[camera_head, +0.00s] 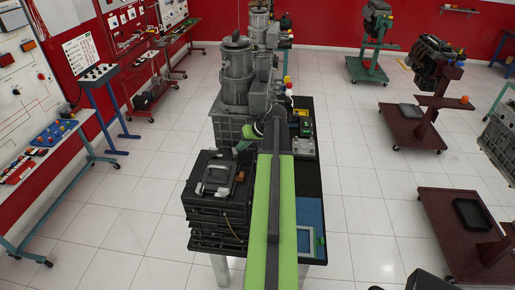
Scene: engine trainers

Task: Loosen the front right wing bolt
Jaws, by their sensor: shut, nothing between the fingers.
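A grey engine trainer (237,75) stands upright on the far part of the bench, with a cylindrical top and a ribbed lower block (230,128). No wing bolt can be made out on it at this size. My green arm reaches forward over the bench and covers part of the trainer's right side. What appears to be my gripper (243,146), small and dark green, is at the arm's far end, in front of the ribbed block. It looks shut and empty. Whether it touches the trainer cannot be told.
A stack of black crates (218,215) with a grey case (216,176) on top stands left of my arm. A blue tray (311,228) lies to the right. Small coloured parts (302,124) are on the bench's right side.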

